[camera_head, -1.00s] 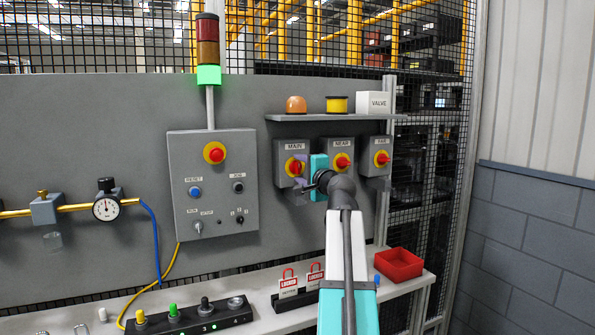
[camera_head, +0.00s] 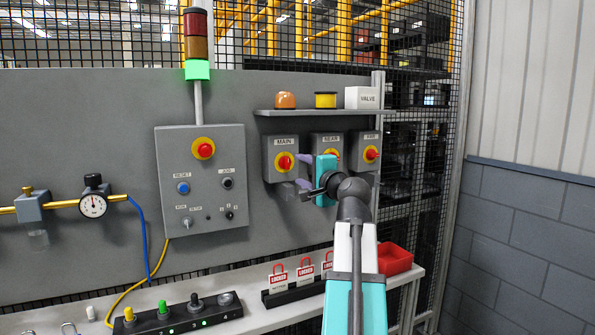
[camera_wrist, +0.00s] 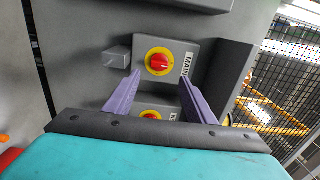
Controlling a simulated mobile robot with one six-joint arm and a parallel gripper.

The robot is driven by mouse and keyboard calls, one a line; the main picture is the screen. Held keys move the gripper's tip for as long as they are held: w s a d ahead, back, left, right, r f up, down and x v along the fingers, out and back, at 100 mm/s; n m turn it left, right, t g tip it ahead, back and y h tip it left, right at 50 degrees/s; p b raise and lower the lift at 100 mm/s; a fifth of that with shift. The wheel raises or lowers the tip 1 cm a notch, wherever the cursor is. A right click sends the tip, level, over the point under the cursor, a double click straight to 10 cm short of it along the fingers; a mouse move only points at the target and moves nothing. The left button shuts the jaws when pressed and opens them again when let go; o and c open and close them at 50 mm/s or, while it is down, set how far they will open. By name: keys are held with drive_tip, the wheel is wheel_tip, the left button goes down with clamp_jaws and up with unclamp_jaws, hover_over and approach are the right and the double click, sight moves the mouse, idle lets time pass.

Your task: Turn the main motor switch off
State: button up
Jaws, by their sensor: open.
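The main switch (camera_head: 284,162) is a red knob on a yellow disc, on a grey box labelled MAIN, left of two similar switches. Its red handle looks about upright in the head view. It also shows in the wrist view (camera_wrist: 159,62), just beyond my fingertips, with the label to its right. My gripper (camera_head: 303,171) is open and empty, its two purple fingers apart, right of the main switch and in front of the gap towards the second box. In the wrist view my gripper (camera_wrist: 159,78) has the main switch ahead, and neither finger appears to touch it.
The second switch (camera_head: 331,154) is partly behind my gripper; the third switch (camera_head: 371,154) is further right. Red padlock tags (camera_head: 305,267) and a red bin (camera_head: 395,259) stand on the ledge below.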

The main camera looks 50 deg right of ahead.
drive_tip(key=shift+v, duration=2.2)
